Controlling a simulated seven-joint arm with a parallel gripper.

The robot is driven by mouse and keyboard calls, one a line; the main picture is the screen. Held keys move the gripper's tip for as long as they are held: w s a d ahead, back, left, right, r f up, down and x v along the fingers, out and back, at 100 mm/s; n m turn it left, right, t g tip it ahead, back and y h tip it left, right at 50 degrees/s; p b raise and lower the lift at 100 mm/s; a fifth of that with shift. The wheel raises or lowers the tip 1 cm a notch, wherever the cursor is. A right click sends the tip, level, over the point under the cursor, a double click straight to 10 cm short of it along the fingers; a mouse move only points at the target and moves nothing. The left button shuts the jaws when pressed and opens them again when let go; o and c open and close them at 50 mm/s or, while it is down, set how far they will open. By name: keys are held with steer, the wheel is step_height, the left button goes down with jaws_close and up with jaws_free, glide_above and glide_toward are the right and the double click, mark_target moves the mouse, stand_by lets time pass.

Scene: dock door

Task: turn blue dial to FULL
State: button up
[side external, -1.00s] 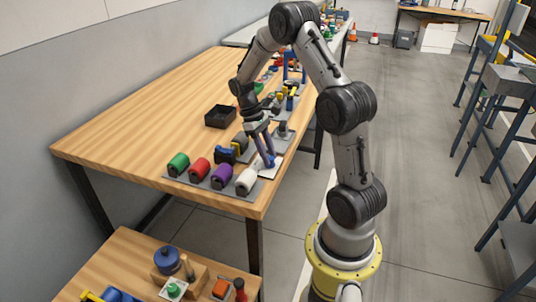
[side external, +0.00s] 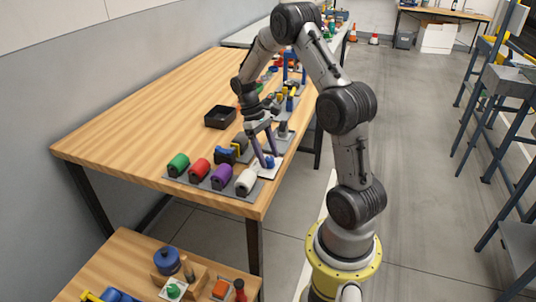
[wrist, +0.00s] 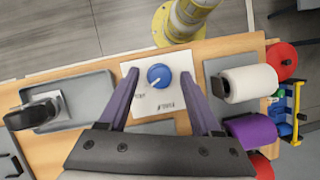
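The blue dial (wrist: 159,76) sits on a white plate (wrist: 150,100) with small dark lettering, too small to read. Its white pointer mark points to the lower left in the wrist view. In the side view the dial (side external: 269,162) is near the table's front edge. My gripper (wrist: 160,75) is open, its two purple fingers spread to the left and right of the dial with clear gaps. It holds nothing. In the side view my gripper (side external: 268,160) is right at the dial, pointing down; its exact height over the plate is unclear.
A white roll (wrist: 250,83) and a purple roll (wrist: 250,132) lie close right of the plate in the wrist view. A grey tray (wrist: 82,92) with a dark-handled item is on its left. A black bin (side external: 220,116) stands farther back; the table's left part is clear.

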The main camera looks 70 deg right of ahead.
steer(key=v, duration=1.3)
steer(key=shift+w+r, duration=0.15)
steer(key=shift+r, duration=0.15)
steer(key=s+a+r+n+t+h, duration=0.2)
steer(key=s+a+r+n+t, duration=0.15)
steer(key=a+r, duration=0.95)
steer(key=s+a+f+t, duration=0.6)
steer(key=s+a+f, duration=0.1)
steer(key=s+a, duration=0.4)
steer(key=shift+s+a+y, duration=0.15)
steer(key=shift+s+y, duration=0.25)
steer(key=shift+s, duration=0.05)
